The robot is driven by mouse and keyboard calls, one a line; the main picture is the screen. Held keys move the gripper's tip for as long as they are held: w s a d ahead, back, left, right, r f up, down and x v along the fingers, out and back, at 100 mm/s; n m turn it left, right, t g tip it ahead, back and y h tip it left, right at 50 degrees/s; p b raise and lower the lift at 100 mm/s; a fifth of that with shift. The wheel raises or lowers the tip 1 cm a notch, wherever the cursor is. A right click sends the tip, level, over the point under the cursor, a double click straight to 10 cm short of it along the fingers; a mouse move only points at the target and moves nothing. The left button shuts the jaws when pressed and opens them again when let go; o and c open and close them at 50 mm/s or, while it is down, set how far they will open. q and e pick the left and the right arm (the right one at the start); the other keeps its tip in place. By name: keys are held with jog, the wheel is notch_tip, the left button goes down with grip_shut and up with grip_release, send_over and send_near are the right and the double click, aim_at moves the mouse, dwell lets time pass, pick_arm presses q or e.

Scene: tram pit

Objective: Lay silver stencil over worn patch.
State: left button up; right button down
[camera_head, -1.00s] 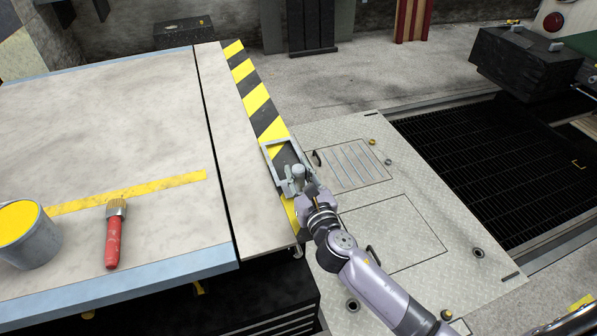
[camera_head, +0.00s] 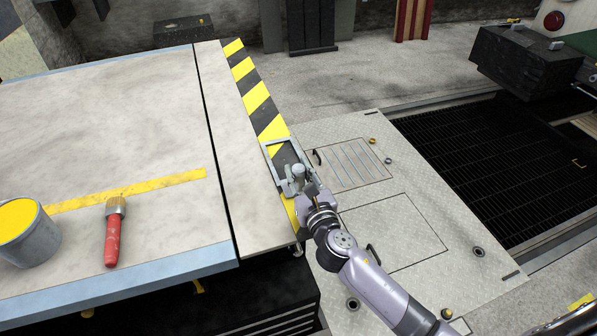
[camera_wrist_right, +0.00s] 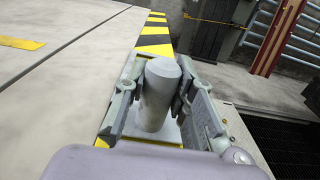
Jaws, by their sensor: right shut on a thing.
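The silver stencil (camera_head: 269,160) is a grey rectangular frame with an upright round knob. It lies over the black-and-yellow hazard stripe (camera_head: 257,96) along the table's right edge. My right gripper (camera_head: 300,182) is shut on the stencil's knob, with a finger on each side of it in the right wrist view (camera_wrist_right: 158,98). The frame looks roughly in line with the stripe; I cannot tell whether it touches the surface. Dark stripe shows through its opening. I cannot make out the worn patch; the stencil and gripper cover that part. My left gripper is not in view.
A bucket of yellow paint (camera_head: 25,234) and a red-handled brush (camera_head: 114,232) sit on the table at left, near a yellow painted line (camera_head: 130,191). A metal floor plate (camera_head: 370,205) and dark grating (camera_head: 475,170) lie to the right.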

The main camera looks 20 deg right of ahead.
jog(key=shift+f, duration=0.4)
jog(key=c, duration=1.3)
grip_release()
jog(key=s, duration=1.2)
jog(key=shift+d, duration=0.25)
